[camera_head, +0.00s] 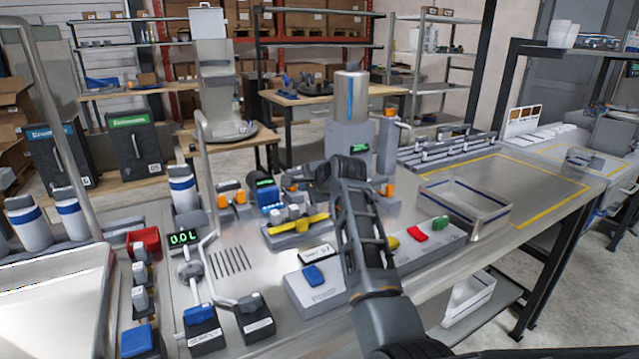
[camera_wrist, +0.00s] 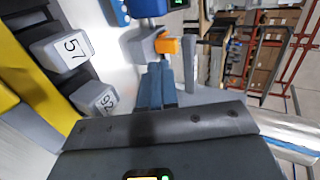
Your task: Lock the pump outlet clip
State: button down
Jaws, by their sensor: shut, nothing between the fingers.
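The blue pump (camera_head: 268,197), with a small green readout, stands in the middle of the bench. It shows partly at the top edge of the wrist view (camera_wrist: 148,8). An orange clip (camera_wrist: 166,45) sits on a grey block just beyond my fingertips in the wrist view. It appears to be one of the orange parts to the right of the pump (camera_head: 305,187) in the head view. My gripper (camera_wrist: 160,68) is shut and empty, its fingertips close below the clip; I cannot tell whether they touch. My wrist partly hides this area in the head view. The clip's lock state is unclear.
Grey blocks marked with numbers (camera_wrist: 72,50) stand along a yellow rail (camera_head: 300,225) close by. A tall metal cylinder (camera_head: 351,98) on a grey stand rises behind. A panel with red, green and yellow buttons (camera_head: 417,236) lies right of my arm.

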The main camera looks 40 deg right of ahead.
jog(key=v, duration=0.8)
jog(key=shift+s+a+r, duration=0.1)
jog(key=shift+s+r, duration=0.05)
jog(key=shift+r, duration=0.1)
jog(key=shift+s+f, duration=0.1)
